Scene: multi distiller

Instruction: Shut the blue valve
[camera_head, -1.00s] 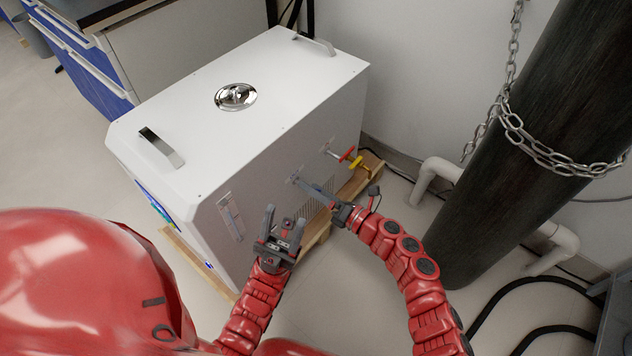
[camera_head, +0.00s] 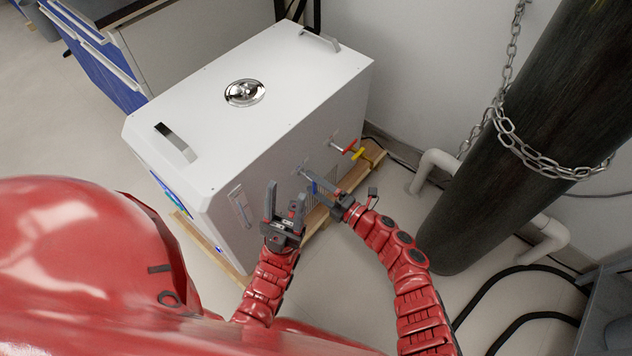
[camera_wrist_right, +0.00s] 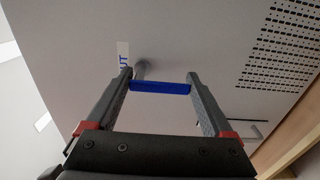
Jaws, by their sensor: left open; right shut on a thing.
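The blue valve handle (camera_wrist_right: 160,87) shows in the right wrist view as a blue bar on a grey stem that comes out of the white distiller's side. My right gripper (camera_wrist_right: 160,90) is shut on it, with one finger at each end of the bar. My left gripper (camera_head: 284,205) is open and empty in front of the distiller (camera_head: 262,110), apart from the valve.
The distiller rests on a wooden pallet (camera_head: 361,172). A dark cylinder (camera_head: 535,110) with a chain (camera_head: 535,160) and pale pipes stand to the right.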

